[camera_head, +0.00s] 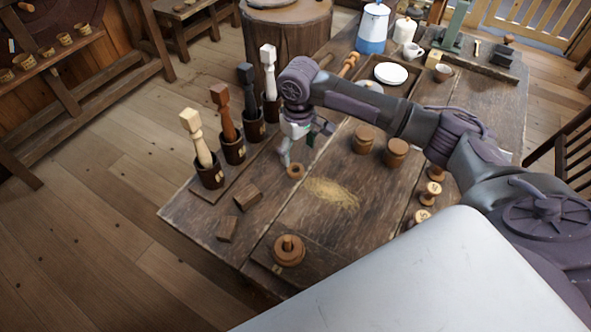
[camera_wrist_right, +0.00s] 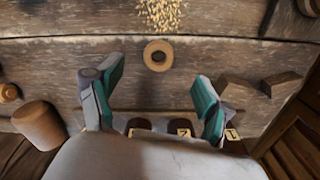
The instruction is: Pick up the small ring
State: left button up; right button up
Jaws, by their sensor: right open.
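The small ring (camera_head: 295,171) is a brown wooden ring with a hole, lying flat on the wooden table (camera_head: 345,223). It also shows in the right wrist view (camera_wrist_right: 158,56), near the top middle, beyond and between the two fingertips. My right gripper (camera_head: 299,152) is just above and behind the ring in the head view. In the right wrist view the gripper (camera_wrist_right: 158,90) has its teal-padded fingers spread wide with nothing between them. My left gripper is not in view. A larger stack of rings (camera_head: 288,250) stands on a board near the table's front edge.
Several dark cups holding turned pieces, such as a pale one (camera_head: 197,137), stand along the left edge. Wood blocks (camera_head: 247,197) lie near them. Two round wooden pots (camera_head: 365,139) stand right of the gripper. Sawdust (camera_head: 336,191) lies beside the ring.

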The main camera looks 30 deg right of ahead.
aim_at(295, 166)
jog(key=f, duration=0.7)
jog(key=shift+w+a+f, duration=0.15)
jog(key=shift+w+f, duration=0.2)
jog(key=shift+w, duration=0.05)
jog(key=shift+c, duration=0.2)
jog(key=c, duration=0.9)
